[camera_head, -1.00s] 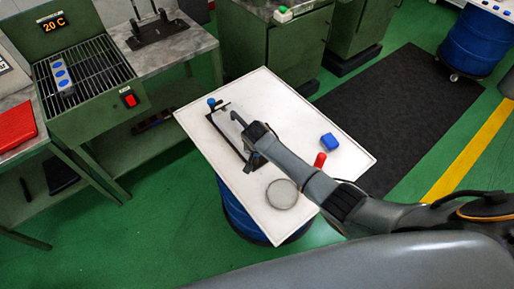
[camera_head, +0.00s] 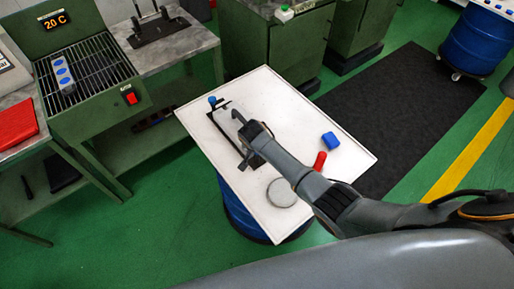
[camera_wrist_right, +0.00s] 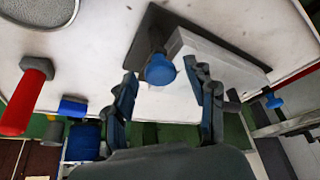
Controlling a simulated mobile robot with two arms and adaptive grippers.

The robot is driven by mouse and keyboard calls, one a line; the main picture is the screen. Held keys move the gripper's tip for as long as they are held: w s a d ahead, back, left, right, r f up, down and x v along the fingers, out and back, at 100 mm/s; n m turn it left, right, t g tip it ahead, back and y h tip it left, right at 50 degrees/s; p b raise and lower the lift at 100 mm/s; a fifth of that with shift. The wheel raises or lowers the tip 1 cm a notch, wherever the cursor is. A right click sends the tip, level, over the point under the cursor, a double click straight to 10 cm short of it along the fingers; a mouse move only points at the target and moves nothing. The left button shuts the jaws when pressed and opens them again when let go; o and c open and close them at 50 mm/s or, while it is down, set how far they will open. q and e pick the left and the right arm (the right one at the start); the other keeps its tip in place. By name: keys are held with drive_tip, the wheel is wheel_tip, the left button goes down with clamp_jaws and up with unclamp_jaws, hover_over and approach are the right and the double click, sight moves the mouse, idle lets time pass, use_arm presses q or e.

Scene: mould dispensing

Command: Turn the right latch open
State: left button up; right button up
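The mould is a pale block on a dark base plate (camera_head: 217,120) on the white table. In the right wrist view its pale body (camera_wrist_right: 215,57) and dark plate (camera_wrist_right: 190,20) show. One blue latch knob (camera_wrist_right: 160,70) lies between the fingertips of my right gripper (camera_wrist_right: 165,88), which is open around it; contact cannot be told. In the head view my right gripper (camera_head: 242,125) and arm hide this knob. The other blue knob (camera_head: 212,100) is at the mould's far left end and also shows in the right wrist view (camera_wrist_right: 274,101). My left gripper is out of view.
On the white table (camera_head: 335,170) are a round mesh-like disc (camera_head: 282,192), a red-handled piece (camera_head: 319,160) and a blue block (camera_head: 330,141). A green grill unit (camera_head: 95,75) and a bench stand to the left.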

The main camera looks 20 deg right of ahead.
drive_tip(key=shift+r, duration=0.2)
drive_tip(key=v, duration=1.1)
drive_tip(key=shift+s+r, duration=0.2)
drive_tip(key=shift+r, duration=0.1)
drive_tip(key=shift+f, duration=0.1)
